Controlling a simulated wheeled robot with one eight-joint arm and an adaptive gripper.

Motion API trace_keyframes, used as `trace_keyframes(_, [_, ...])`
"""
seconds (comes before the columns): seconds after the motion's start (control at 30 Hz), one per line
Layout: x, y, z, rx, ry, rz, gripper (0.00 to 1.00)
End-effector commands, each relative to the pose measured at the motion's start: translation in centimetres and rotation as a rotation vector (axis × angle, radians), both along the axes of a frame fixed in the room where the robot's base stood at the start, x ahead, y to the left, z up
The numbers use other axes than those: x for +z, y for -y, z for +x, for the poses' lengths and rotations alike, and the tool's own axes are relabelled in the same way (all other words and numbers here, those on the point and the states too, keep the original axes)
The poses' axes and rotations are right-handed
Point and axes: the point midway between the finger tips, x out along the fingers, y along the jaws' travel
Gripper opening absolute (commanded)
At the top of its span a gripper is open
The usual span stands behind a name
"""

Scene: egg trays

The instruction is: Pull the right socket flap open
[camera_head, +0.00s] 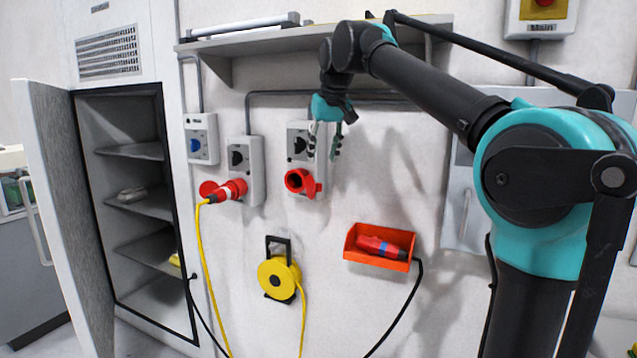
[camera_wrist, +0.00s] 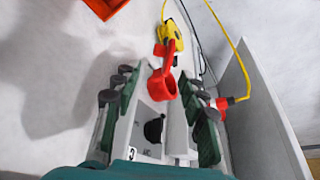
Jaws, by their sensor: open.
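The right socket (camera_head: 294,181) is red, low on a grey wall box (camera_head: 300,133) with a black switch. Its dark round opening shows, and its red flap (camera_head: 314,188) stands out to the right of it, apart from the mouth. In the wrist view the red socket (camera_wrist: 160,86) appears between the fingertips, with the red flap (camera_wrist: 165,48) above it. My gripper (camera_head: 325,153) is open and empty, in front of the box and above the socket in the head view. No touch on the flap shows; the depth between them is hard to tell.
Left of it, a red plug (camera_head: 232,189) with a yellow cable sits at another box's socket. A yellow reel (camera_head: 278,278) hangs below. An orange bin (camera_head: 350,248) holds a red-blue connector (camera_head: 380,247). A shelf (camera_head: 230,45) is above; an open cabinet stands left.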

Motion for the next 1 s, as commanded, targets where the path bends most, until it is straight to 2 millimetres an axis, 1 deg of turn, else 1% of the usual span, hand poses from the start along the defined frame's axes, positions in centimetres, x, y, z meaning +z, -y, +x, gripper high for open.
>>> trace_keyframes(0.03, [-1.0, -0.2, 0.4, 0.0, 0.0, 0.0, 0.42])
trace_keyframes(0.3, [-5.7, -1.0, 2.1, 0.0, 0.0, 0.0, 0.42])
trace_keyframes(0.5, [-8.0, -1.4, 3.0, 0.0, 0.0, 0.0, 0.42])
trace_keyframes(0.7, [-8.9, -1.5, 3.3, 0.0, 0.0, 0.0, 0.42])
trace_keyframes(0.93, [-8.9, -1.5, 3.3, 0.0, 0.0, 0.0, 0.42])
trace_keyframes(0.97, [-8.9, -1.5, 3.3, 0.0, 0.0, 0.0, 0.4])
trace_keyframes(1.0, [-8.9, -1.5, 3.3, 0.0, 0.0, 0.0, 0.35])
